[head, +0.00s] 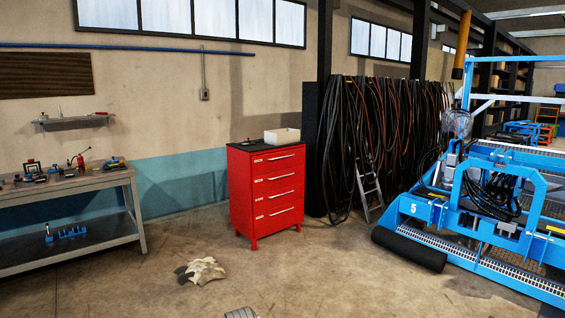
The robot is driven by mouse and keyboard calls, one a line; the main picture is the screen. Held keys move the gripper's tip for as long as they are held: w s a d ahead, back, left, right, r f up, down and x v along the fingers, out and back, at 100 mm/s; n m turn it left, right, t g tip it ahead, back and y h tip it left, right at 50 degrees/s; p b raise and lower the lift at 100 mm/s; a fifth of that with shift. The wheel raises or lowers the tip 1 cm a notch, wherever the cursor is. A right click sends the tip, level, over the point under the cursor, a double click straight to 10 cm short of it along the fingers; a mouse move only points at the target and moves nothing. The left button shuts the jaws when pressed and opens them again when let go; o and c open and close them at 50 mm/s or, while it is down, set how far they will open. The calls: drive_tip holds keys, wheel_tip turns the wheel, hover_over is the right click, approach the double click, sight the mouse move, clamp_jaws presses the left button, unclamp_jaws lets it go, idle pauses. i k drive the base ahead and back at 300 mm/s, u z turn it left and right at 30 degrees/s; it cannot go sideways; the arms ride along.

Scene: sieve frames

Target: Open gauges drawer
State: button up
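A red drawer cabinet (240,195) stands against the wall near the middle of the head view. Its front has several stacked drawers with light bar handles, and all look shut. Small labels sit at the left of the drawer fronts, too small to read, so I cannot tell which is the gauges drawer. The top drawer (278,161) is just below the dark cabinet top.
A white bin (282,136) sits on the cabinet. A workbench (70,186) with tools stands at left. A crumpled pale cloth-like heap (200,271) lies on the floor before the cabinet. A blue machine (480,210) and black roller (409,249) stand at right. Floor between is open.

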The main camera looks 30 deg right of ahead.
sight(268, 162)
drive_tip(key=z, duration=0.4)
drive_tip(key=i, duration=1.15)
drive_tip(key=z, duration=0.8)
drive_tip(key=i, duration=1)
drive_tip(key=z, duration=0.45)
drive_tip(key=i, duration=1.75)
drive_tip(key=u, duration=0.2)
drive_tip(key=i, duration=1)
drive_tip(key=u, duration=0.75)
drive_tip(key=i, duration=1.25)
drive_tip(key=u, duration=0.55)
